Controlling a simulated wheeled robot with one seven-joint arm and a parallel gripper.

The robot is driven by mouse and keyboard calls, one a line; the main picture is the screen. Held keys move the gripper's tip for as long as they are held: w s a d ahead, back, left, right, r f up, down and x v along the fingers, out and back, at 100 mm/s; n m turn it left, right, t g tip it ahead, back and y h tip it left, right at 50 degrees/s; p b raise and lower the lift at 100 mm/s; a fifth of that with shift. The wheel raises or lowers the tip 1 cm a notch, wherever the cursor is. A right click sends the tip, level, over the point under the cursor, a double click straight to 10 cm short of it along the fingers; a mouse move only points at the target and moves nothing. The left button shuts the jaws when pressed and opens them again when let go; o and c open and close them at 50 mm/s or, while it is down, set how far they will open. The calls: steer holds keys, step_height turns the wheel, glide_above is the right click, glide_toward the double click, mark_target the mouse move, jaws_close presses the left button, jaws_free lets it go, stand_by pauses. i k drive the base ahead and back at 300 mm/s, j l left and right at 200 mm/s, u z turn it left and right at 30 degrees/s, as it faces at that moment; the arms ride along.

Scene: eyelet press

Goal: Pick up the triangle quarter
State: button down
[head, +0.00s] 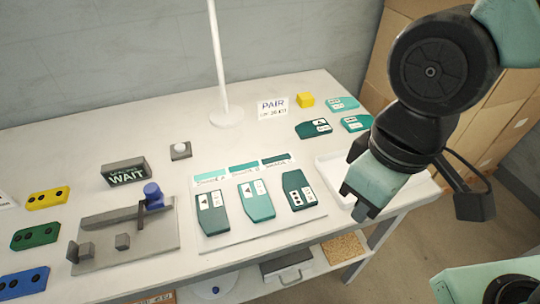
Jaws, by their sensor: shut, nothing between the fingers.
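Three shoe quarters lie side by side on a pale board: a left dark-teal one (212,212), a middle teal one (256,201) and a right dark-green one (299,190). Each has a white label. The left and middle labels seem to carry a small triangle, but the marks are too small to be sure. More quarters lie at the back right: a dark one (314,128), a light one (342,104) and another (357,123). My gripper (355,204) is shut and empty, above the white tray (412,190), right of the three quarters.
A grey press fixture (125,235) with a blue knob stands left, near a WAIT sign (125,171) and a white button (181,149). A white pole (218,65) rises behind. A PAIR card (272,107) and yellow block (305,100) stand at the back.

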mark_target(212, 214)
steer(key=j+z, duration=0.15)
steer(key=z, duration=0.6)
steer(key=k+j+z, duration=0.3)
steer(key=j+z, duration=0.15)
steer(key=k+j+z, duration=0.55)
steer(key=k+j, duration=0.45)
steer(key=k, duration=0.15)
